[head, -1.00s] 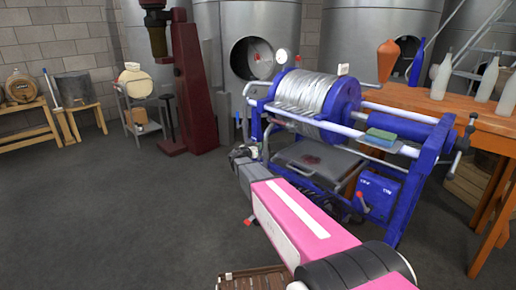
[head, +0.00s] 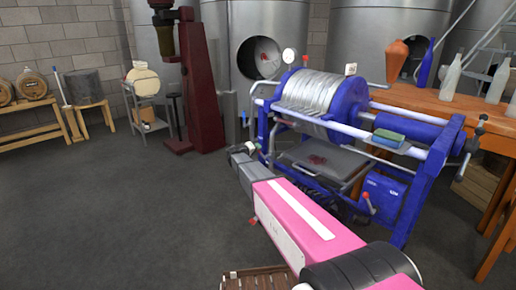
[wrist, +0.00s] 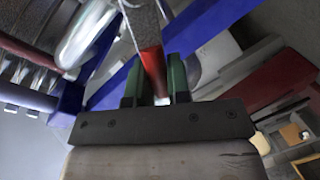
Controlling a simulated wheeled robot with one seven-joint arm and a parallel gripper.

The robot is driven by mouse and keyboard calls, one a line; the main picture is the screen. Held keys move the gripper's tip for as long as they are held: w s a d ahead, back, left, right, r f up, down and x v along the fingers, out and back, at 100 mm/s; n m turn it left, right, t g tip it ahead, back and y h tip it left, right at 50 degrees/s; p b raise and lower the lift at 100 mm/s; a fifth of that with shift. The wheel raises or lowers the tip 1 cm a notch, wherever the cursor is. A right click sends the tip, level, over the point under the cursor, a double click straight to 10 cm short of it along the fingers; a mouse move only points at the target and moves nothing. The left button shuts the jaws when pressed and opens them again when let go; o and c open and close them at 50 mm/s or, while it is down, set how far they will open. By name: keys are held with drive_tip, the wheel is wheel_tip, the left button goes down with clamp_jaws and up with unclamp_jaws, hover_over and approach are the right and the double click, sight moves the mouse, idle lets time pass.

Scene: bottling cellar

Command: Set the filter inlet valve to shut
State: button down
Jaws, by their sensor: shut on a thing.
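The filter (head: 413,205) is the blue-framed machine with a pack of pale plates, right of centre in the head view. In the wrist view my gripper (wrist: 153,88) has its green fingers closed on both sides of a red handle (wrist: 152,62). The handle runs up to a grey metal part. I take it for the inlet valve's lever; its valve body and exact setting cannot be made out. In the head view my gripper is at the filter's left end, and its fingers and the handle are hidden.
A red-knobbed lever (head: 367,200) stands by the filter's blue box. A tray (head: 322,160) sits under the plates. An orange bench with bottles (head: 448,76) is on the right. A dark red press (head: 202,85) stands behind. The floor (head: 120,210) at left is clear.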

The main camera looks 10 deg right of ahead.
drive_tip(key=shift+w+a+f+n+g+h, duration=0.1)
drive_tip(key=shift+w+f+n+g+h, duration=0.1)
drive_tip(key=shift+f+n, duration=0.5)
drive_tip(key=shift+w+a+f+n+g+h, duration=0.15)
drive_tip(key=shift+f+n, duration=0.3)
drive_tip(key=shift+n, duration=0.45)
drive_tip(key=shift+w+a+f+n+g+h, duration=0.1)
drive_tip(key=shift+f+n+g, duration=0.15)
drive_tip(key=shift+f+n, duration=0.45)
drive_tip(key=shift+s, duration=0.1)
drive_tip(key=c, duration=1.1)
unclamp_jaws()
drive_tip(key=v, duration=1)
drive_tip(key=shift+s+a+r, duration=0.15)
drive_tip(key=shift+s+a, duration=0.1)
